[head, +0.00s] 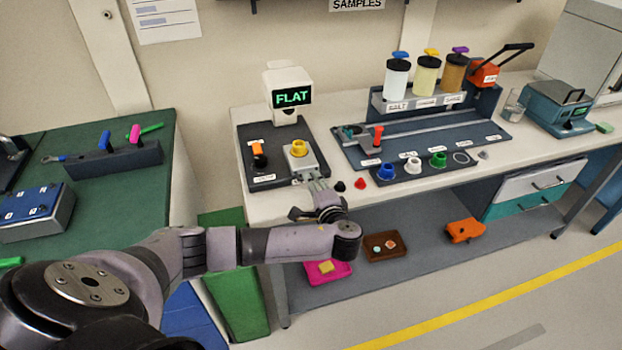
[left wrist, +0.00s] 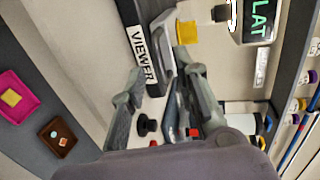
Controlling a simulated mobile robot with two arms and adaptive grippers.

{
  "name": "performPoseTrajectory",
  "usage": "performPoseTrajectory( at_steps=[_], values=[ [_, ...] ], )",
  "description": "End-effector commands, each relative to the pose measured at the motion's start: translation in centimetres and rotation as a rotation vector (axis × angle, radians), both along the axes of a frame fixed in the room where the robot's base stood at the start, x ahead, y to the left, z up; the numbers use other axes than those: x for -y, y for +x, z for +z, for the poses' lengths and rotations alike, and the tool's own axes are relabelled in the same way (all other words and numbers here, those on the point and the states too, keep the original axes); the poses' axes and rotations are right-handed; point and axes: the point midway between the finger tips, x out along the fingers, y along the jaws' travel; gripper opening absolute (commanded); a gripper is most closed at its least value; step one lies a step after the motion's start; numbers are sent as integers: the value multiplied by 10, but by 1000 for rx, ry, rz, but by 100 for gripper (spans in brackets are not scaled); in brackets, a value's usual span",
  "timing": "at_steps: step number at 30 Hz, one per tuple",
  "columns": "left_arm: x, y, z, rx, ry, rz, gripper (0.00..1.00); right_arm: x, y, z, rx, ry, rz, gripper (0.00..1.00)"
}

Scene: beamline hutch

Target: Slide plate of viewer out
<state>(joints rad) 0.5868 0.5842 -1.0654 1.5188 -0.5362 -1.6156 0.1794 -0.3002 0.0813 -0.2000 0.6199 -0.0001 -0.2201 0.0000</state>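The viewer (head: 290,90) has a white head with a screen reading FLAT, on a dark base (head: 262,165). My left gripper (head: 312,188) is at the plate's front edge, over the bench edge. In the left wrist view its fingers (left wrist: 155,68) are apart, with the plate's near end close to or between their tips. I cannot tell whether they touch it. My right gripper is not in view.
Small black (head: 340,186) and red (head: 360,183) pieces lie just right of my left gripper. A dark tray with coloured knobs (head: 413,165) stands further right. Below is a shelf with a pink tray (head: 340,276) and a brown tray (head: 372,254).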

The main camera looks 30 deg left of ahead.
Motion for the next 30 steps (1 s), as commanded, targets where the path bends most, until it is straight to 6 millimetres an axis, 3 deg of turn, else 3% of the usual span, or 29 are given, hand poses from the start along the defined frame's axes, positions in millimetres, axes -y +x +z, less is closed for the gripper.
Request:
performPoseTrajectory(
  at_steps=[6, 16, 30],
  values=[
    [-17, 14, -5, -1, 2, 0, 28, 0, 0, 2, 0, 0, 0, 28],
    [-19, 17, -6, -1, 0, -1, 28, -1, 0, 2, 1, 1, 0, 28],
    [-19, 16, -6, -1, 0, -1, 0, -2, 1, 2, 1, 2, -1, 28]
  ],
)
